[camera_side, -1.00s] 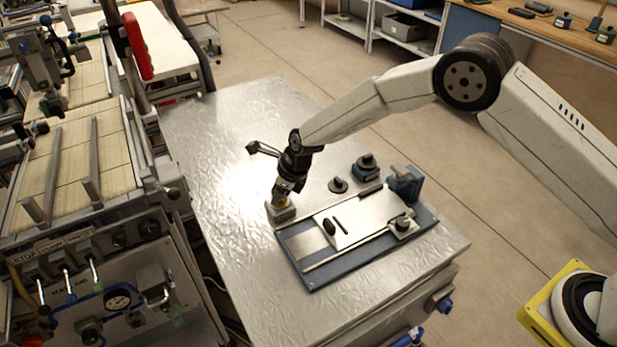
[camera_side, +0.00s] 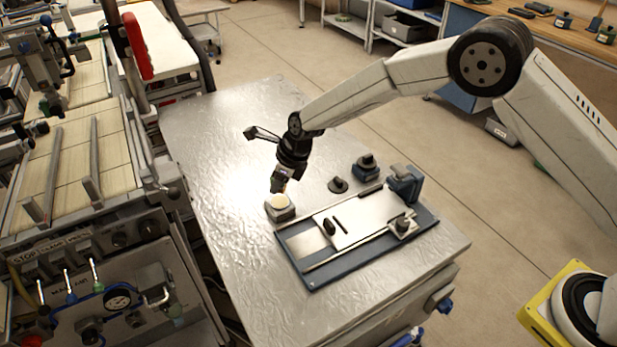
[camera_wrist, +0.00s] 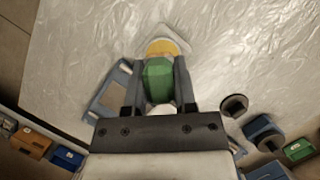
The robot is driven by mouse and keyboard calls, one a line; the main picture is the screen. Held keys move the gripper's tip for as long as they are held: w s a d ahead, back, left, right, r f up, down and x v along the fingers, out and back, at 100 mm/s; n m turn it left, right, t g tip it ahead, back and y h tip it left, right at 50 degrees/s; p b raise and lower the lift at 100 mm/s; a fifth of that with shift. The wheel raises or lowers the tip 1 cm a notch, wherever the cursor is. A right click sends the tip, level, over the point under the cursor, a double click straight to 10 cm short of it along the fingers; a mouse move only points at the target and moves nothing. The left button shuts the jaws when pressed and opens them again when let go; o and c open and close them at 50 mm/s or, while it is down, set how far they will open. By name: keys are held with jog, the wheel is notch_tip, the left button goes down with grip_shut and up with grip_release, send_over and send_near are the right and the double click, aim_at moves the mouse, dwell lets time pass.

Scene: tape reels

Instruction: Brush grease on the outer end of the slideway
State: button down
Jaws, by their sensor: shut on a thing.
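My gripper (camera_side: 280,183) is shut on a brush with a green handle (camera_wrist: 158,82), seen between the two fingers in the wrist view. The slideway (camera_side: 300,241) has a blue base and silver rails, right of the pot. Its left end is bare; a plate carriage (camera_side: 352,221) covers the middle. The brush tip is too small to make out.
A dark round knob (camera_side: 338,185) and a blue-grey block with a black knob (camera_side: 366,167) stand behind the slideway. A blue block (camera_side: 405,183) stands at its right end. The metal table top (camera_side: 220,150) is clear at left and back.

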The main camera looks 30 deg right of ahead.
jog(key=shift+r, duration=1.55)
jog(key=shift+d, duration=0.1)
jog(key=s+d+r+n+g+h, duration=0.1)
jog(key=s+d+n+g, duration=0.2)
jog(key=s+d+n, duration=0.5)
jog(key=s+d+r+n+g+h, duration=0.2)
jog(key=s+d+n+g, duration=0.2)
jog(key=s+d+n, duration=0.5)
jog(key=shift+d+r+n+g, duration=0.3)
jog(key=shift+d+n, duration=2.5)
jog(key=shift+n, duration=2.2)
jog(key=shift+s, duration=0.1)
